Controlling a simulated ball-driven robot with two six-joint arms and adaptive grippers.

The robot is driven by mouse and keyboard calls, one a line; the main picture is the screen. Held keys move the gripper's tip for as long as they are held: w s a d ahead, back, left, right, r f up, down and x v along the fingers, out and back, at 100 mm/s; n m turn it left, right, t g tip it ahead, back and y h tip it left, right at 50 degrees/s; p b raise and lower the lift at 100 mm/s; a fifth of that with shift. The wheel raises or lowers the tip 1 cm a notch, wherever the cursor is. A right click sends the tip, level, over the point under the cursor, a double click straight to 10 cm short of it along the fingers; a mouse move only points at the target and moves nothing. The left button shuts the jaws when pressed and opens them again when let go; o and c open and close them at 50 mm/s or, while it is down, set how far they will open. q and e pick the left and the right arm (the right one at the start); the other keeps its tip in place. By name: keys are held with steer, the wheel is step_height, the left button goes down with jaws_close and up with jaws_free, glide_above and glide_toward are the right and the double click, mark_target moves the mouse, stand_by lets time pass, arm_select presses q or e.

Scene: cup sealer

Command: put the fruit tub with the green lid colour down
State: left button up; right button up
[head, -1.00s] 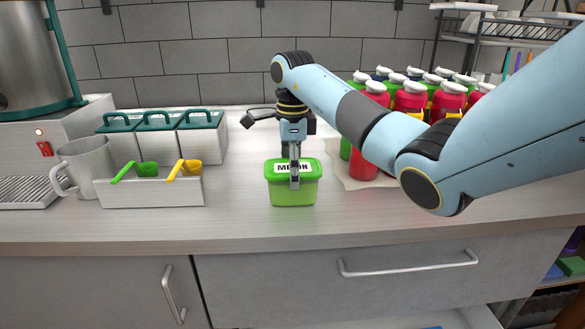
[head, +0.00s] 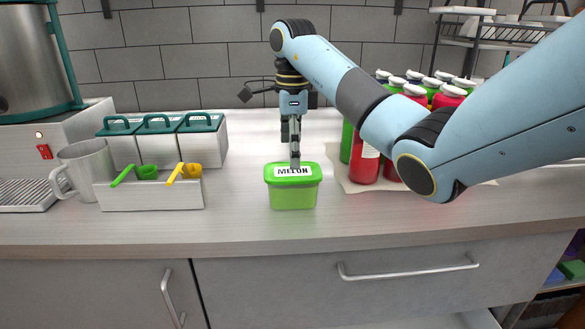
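The fruit tub (head: 293,199) is green, with a green lid and a white label reading MELON. It stands upright on the counter near the middle of the head view. My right gripper (head: 294,161) hangs straight down from above, with its fingertips at the height of the lid and label. My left gripper is not in view.
A white caddy (head: 150,196) with green and yellow scoops, a grey mug (head: 88,165) and teal-lidded boxes (head: 158,148) stand left of the tub. Several red and green bottles (head: 364,159) stand to its right on a beige mat, behind my arm. The counter front (head: 240,222) is clear.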

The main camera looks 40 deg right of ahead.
step_height(320, 180, up, 6)
steer(key=p, duration=0.4)
steer(key=shift+p, duration=0.3)
steer(key=shift+s, duration=0.15)
